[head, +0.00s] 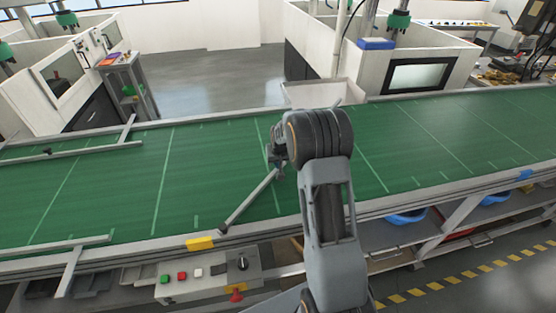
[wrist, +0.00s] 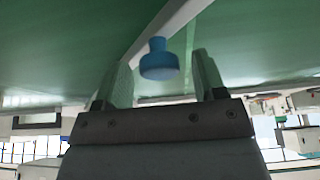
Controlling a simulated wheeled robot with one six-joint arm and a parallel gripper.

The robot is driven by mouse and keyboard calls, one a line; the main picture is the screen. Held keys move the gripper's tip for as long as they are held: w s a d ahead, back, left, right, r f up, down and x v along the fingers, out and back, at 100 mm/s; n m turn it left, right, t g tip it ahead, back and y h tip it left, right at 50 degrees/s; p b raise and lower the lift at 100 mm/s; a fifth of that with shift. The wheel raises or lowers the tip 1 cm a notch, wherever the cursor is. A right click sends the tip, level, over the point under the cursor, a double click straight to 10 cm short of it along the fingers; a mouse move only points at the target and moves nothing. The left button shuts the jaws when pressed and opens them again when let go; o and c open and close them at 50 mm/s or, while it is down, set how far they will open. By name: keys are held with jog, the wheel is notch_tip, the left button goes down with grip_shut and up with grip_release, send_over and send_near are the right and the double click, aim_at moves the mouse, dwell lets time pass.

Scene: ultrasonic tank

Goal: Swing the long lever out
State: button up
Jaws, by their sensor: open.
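The long lever (head: 250,198) is a thin grey bar lying slantwise over the green belt in the head view. It runs from a pivot at the belt's near rail up and right to my gripper (head: 277,162). In the wrist view the lever (wrist: 180,22) shows as a pale bar, with a blue knob (wrist: 158,62) near it. My gripper (wrist: 158,85) is open, with one finger on each side of the knob. I cannot tell whether either finger touches it. In the head view my arm and gripper hide the lever's far end.
The green conveyor belt (head: 120,185) spans the view, with other grey bars (head: 80,151) across its left part. A control box with buttons (head: 208,277) and a yellow block (head: 200,243) sit at the near rail. A pale bin (head: 322,93) stands behind the belt.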

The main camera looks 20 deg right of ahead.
jog(key=c, duration=1.2)
jog(key=shift+d, duration=0.1)
